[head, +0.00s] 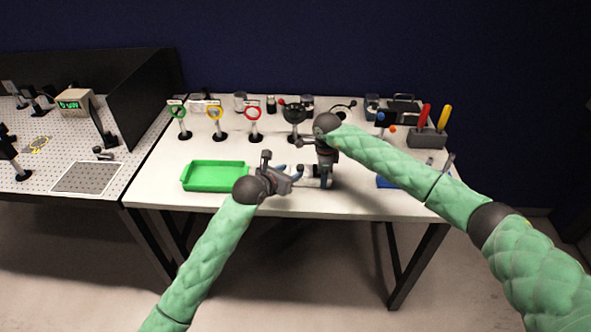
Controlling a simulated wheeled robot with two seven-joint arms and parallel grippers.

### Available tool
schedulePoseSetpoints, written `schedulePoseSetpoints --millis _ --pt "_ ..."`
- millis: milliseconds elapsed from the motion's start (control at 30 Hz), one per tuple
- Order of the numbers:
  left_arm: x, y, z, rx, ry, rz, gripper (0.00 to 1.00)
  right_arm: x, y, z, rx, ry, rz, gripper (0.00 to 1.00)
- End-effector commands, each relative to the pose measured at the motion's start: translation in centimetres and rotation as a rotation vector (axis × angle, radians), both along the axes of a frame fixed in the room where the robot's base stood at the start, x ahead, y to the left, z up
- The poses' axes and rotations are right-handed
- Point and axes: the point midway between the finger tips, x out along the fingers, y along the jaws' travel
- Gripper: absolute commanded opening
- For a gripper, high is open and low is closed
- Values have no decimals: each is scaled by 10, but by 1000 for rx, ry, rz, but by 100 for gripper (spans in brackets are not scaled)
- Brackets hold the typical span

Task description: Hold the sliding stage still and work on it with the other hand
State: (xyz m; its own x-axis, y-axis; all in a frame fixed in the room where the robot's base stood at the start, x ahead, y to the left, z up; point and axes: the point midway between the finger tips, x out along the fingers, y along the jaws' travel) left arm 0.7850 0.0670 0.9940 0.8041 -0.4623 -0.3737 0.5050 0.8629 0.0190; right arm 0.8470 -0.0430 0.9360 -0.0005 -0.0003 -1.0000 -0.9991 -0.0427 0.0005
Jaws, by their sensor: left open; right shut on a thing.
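The sliding stage (311,183) looks like a small pale block near the front edge of the white table, largely hidden by my grippers. My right gripper (325,180) reaches down from above and is shut on the stage, though its fingertips are partly hidden. My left gripper (283,169) is open just left of the stage, with its fingers towards it. I cannot tell whether the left fingers touch the stage.
A green tray (214,163) lies left of my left gripper. Green, yellow and red (254,113) ring stands line up behind it. A tool holder (427,137) with red and yellow handles stands at the right. A blue item (386,183) lies right of the stage. A perforated bench (60,150) stands left.

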Motion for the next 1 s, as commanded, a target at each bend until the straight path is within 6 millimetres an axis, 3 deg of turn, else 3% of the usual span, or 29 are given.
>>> schedulePoseSetpoints --millis 333,867,900,1000 --pt "-44 25 20 -2 0 -1 46 0 0 0 0 0 0 15" --pt "-51 29 24 -2 0 -1 46 0 0 0 0 0 0 15" --pt "-51 29 24 -2 0 -1 46 0 0 0 0 0 0 62" --pt "-51 29 24 -2 0 -1 46 0 0 0 0 0 0 82"
